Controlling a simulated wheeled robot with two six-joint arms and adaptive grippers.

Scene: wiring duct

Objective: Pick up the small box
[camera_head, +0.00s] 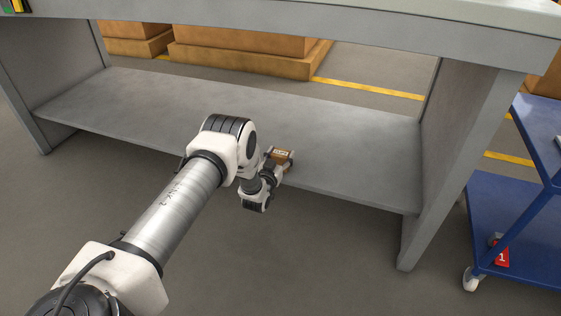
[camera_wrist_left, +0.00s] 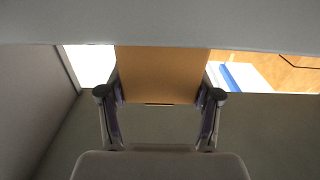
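The small box (camera_head: 282,155) is brown with a pale label and shows at the front edge of the bench's lower shelf (camera_head: 350,150). My left gripper (camera_head: 275,164) reaches it from the front. In the left wrist view, the plain brown face of the small box (camera_wrist_left: 160,72) fills the space between the two fingers of my left gripper (camera_wrist_left: 160,92). The finger pads lie against its two sides with no visible gap. Whether the box rests on the shelf or is just clear of it I cannot tell. My right gripper is not in view.
The bench top (camera_head: 330,17) overhangs the shelf, and a grey side panel (camera_head: 449,150) closes its right end. A blue cart (camera_head: 510,215) with a red item (camera_head: 501,252) stands to the right. Brown crates (camera_head: 235,58) stand behind. The shelf left of my arm is bare.

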